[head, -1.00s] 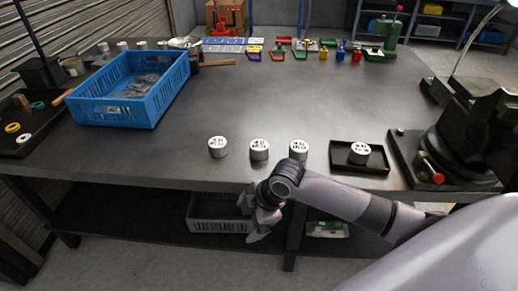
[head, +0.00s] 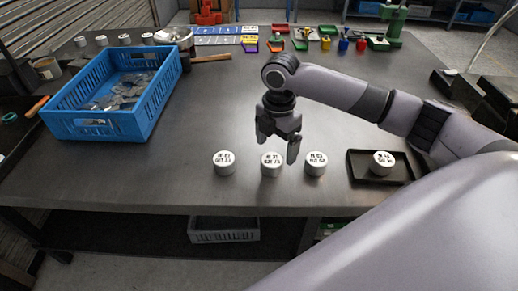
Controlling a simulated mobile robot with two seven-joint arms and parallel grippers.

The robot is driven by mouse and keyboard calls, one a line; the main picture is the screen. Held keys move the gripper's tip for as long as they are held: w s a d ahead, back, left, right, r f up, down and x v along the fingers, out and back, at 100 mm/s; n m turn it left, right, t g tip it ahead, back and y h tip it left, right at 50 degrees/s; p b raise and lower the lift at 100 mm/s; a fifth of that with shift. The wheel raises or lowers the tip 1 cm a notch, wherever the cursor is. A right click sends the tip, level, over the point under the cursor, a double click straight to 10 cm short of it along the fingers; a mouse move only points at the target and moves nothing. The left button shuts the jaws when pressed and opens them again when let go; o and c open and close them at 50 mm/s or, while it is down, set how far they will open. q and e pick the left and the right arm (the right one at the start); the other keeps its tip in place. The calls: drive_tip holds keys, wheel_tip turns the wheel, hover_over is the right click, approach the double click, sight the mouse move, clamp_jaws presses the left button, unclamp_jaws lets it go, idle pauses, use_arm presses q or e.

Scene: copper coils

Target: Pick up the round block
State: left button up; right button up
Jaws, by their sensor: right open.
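Three round grey blocks with white, printed tops stand in a row near the table's front edge: a left one (head: 224,163), a middle one (head: 271,165) and a right one (head: 316,164). Another round block (head: 382,163) sits on a small black tray (head: 407,172) to their right. My right gripper (head: 278,148) is open, its fingers pointing down over the row, close to the middle block. Its far finger shows between the middle and right blocks in the picture. I cannot tell the exact height of the fingers. My left gripper is not in view.
A blue crate (head: 100,124) with metal pieces stands at the left. A hammer (head: 211,58) and several coloured bins and small items lie along the back. A dark vise (head: 478,92) is at the right. The table's middle, behind the row, is clear.

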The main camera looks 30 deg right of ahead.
sight(272, 159)
drive_tip(key=shift+w, duration=0.35)
drive_tip(key=shift+f, duration=0.25)
drive_tip(key=f, duration=0.6)
drive_tip(key=shift+w+f, duration=0.2)
drive_tip(key=shift+f, duration=0.05)
drive_tip(key=c, duration=1.3)
